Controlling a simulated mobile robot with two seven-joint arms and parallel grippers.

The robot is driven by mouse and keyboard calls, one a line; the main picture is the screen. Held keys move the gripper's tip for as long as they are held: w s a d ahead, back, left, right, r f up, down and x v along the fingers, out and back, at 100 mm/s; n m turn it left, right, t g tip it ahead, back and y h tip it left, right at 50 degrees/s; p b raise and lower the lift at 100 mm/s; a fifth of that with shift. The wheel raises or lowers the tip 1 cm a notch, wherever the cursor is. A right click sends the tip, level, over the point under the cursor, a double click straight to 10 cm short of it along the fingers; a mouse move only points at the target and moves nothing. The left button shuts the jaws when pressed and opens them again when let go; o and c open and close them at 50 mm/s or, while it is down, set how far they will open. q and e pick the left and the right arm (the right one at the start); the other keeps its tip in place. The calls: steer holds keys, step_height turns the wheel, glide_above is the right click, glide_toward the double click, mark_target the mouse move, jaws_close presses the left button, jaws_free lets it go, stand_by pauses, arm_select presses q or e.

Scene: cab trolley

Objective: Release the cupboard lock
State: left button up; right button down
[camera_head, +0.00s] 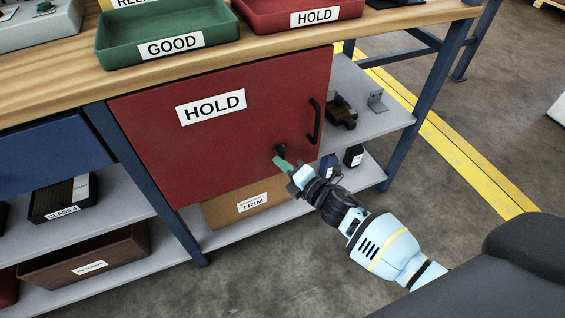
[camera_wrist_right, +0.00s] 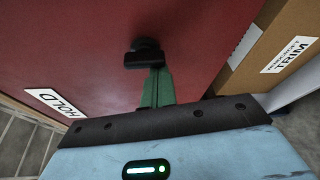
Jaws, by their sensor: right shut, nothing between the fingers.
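The cupboard is a red door (camera_head: 220,135) with a white HOLD label, closed under the workbench. A black vertical bar handle (camera_head: 314,122) is near its right edge. The lock is a small black knob (camera_head: 280,149) below and left of the handle; it also shows in the right wrist view (camera_wrist_right: 145,52) as a dark turn piece. My right gripper (camera_head: 281,161) has its green fingers shut, with the tips right at the lock; in the right wrist view the fingers (camera_wrist_right: 157,84) end just under the knob. I cannot tell whether they touch it. My left gripper is not in view.
Above is the wooden benchtop (camera_head: 75,62) with a green GOOD tray (camera_head: 165,33) and a red HOLD tray (camera_head: 290,12). A TRIM box (camera_head: 225,212) sits on the lower shelf below the door. A blue bench leg (camera_head: 425,100) stands right; open floor lies in front.

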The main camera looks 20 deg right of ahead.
steer(key=shift+d+r+n+h+p, duration=0.1)
steer(key=shift+d+n+h+p, duration=0.25)
steer(key=shift+n+p, duration=0.55)
steer(key=shift+w+d+n+g+h+p, duration=0.1)
steer(key=shift+n+g+h+p, duration=0.15)
steer(key=shift+n+g+p, duration=0.4)
arm_select(q)
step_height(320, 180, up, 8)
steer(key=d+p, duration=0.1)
steer(key=p, duration=0.5)
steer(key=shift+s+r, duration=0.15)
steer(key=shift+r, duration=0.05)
arm_select(e)
steer(key=n+h, duration=0.1)
steer(key=n, duration=0.2)
steer(key=d+n+h, duration=0.1)
steer(key=n+h, duration=0.1)
steer(key=n, duration=0.2)
steer(key=shift+d+h, duration=0.1)
steer(key=shift+h, duration=0.2)
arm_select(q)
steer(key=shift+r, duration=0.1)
arm_select(e)
steer(key=shift+r, duration=0.1)
